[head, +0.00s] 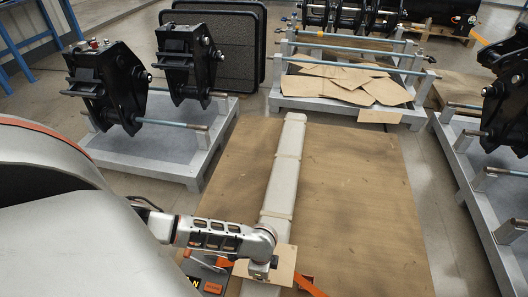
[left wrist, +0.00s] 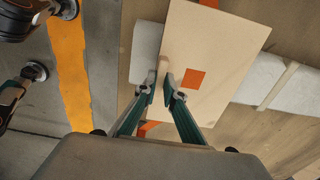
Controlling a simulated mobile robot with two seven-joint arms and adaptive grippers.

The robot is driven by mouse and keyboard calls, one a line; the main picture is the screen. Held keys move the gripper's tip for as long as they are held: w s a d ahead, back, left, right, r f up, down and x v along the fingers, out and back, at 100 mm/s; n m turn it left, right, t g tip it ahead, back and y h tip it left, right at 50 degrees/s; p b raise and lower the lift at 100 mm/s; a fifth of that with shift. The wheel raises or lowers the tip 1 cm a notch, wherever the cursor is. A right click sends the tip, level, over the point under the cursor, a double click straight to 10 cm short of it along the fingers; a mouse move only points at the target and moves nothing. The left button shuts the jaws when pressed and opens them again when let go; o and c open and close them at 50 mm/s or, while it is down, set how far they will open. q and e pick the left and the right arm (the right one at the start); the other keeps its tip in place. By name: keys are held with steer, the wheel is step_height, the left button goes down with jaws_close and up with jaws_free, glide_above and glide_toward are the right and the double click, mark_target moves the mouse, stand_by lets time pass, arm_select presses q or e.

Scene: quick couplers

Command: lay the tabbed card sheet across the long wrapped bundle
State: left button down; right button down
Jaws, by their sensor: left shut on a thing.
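The tabbed card sheet (head: 284,267) is a flat tan sheet over the near end of the long wrapped bundle (head: 284,178). In the left wrist view the card (left wrist: 213,55) has an orange square on it, and the pale bundle (left wrist: 297,88) shows on both sides of it. My left gripper (left wrist: 168,88) is shut on the small tab at the card's edge. In the head view my left gripper (head: 262,272) is at the bundle's near end. I cannot tell whether the card touches the bundle. My right gripper is not in view.
The bundle lies on a large brown sheet (head: 355,190) with free room on its right. Grey racks with black couplers stand at the left (head: 160,160) and right (head: 480,200). A back rack holds cardboard pieces (head: 345,80). An orange strip (head: 311,286) shows beside the card.

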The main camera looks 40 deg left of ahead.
arm_select(q)
steer(key=f, duration=0.1)
steer(key=f+b, duration=0.1)
steer(key=f, duration=0.1)
steer(key=shift+s+f, duration=0.3)
steer(key=shift+s, duration=0.1)
steer(key=shift+w, duration=0.3)
steer(key=shift+f, duration=0.1)
steer(key=c, duration=2.1)
jaws_free()
steer(key=shift+c, duration=0.2)
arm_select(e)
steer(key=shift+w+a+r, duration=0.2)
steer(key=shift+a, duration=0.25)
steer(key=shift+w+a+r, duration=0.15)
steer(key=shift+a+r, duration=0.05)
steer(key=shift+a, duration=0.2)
